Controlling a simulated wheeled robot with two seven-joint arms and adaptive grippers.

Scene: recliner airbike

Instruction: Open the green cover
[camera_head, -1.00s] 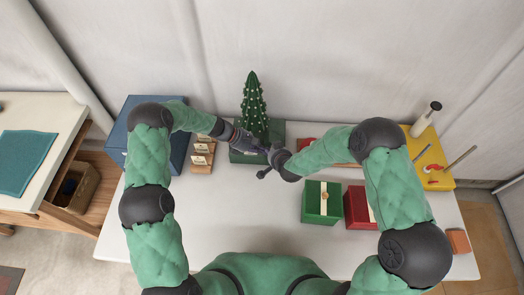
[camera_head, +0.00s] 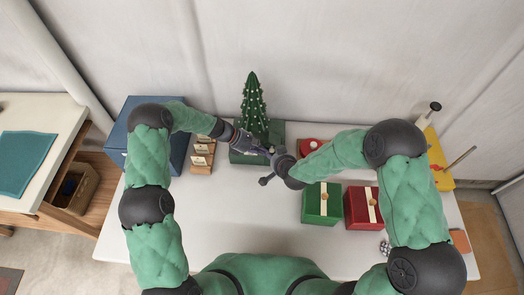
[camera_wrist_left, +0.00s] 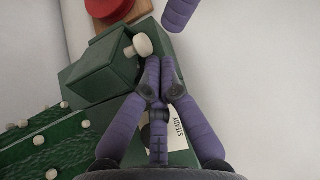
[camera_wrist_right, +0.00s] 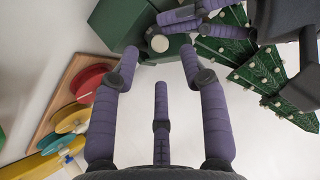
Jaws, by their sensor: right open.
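A dark green box-like base with a cream knob (camera_wrist_left: 143,45) sits below the green tree (camera_head: 254,102). A green block (camera_wrist_left: 104,72) carrying the knob also shows in the right wrist view (camera_wrist_right: 116,22). My left gripper (camera_wrist_left: 158,64) has its fingertips drawn together right beside the knob; I see nothing clearly held between them. My right gripper (camera_wrist_right: 160,58) is open, its fingers spread with the knob showing beyond the gap. In the head view my right gripper (camera_head: 266,168) is close to the left one (camera_head: 258,150), at the base's right side.
A green box (camera_head: 312,212) and a red box (camera_head: 352,212) with cream bands stand right of my right gripper. A wooden board with coloured discs (camera_wrist_right: 82,82) lies nearby. A blue box (camera_head: 118,145) stands at the left. The table's front middle (camera_head: 235,215) is clear.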

